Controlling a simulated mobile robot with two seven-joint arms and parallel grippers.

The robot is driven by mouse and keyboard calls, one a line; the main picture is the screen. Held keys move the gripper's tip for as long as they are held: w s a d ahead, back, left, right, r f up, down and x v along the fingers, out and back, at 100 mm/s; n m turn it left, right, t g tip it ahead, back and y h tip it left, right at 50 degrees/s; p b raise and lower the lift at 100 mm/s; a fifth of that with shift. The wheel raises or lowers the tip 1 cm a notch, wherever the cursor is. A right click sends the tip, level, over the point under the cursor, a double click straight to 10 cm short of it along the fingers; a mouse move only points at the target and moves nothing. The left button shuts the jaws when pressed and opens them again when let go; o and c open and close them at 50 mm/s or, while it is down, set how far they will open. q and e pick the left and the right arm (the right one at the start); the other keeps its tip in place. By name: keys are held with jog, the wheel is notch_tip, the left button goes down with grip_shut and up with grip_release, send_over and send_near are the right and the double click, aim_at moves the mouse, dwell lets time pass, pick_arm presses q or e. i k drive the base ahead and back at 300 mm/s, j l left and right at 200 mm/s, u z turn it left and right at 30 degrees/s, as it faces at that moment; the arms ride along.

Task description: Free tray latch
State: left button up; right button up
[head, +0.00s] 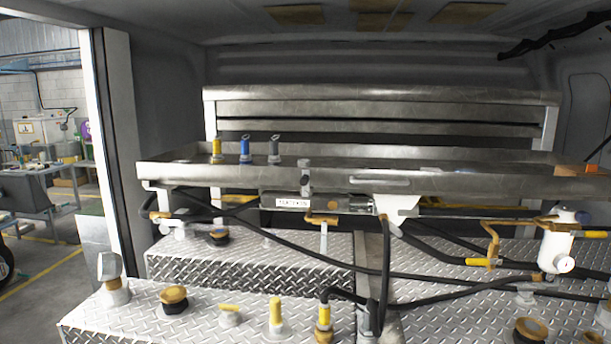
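A long metal tray (430,183) runs across the middle of the head view, in front of a raised metal back panel (380,108). A small upright metal fitting (305,178) sits at the middle of the tray's front edge; it may be the latch, but I cannot tell for sure or see whether it is engaged. Below it is a grey cylindrical body with a white label (292,202), whose lettering is too small to read surely. Neither of my grippers shows in this view.
Yellow, blue and grey nozzles (245,150) stand on the tray's left part. Black hoses (385,270) cross below it. Diamond-plate tank tops (250,262) carry caps and yellow-handled valves. A white filter with a gauge (556,248) stands right. The van doorway opens at left.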

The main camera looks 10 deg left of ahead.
aim_at(304, 178)
jog(key=i+j, duration=0.35)
jog(key=i, duration=0.15)
jog(key=i+j, duration=0.35)
jog(key=i, duration=0.15)
jog(key=k+j+u, duration=0.2)
jog(key=j, duration=0.2)
jog(key=j+u, duration=0.15)
jog(key=j, duration=0.25)
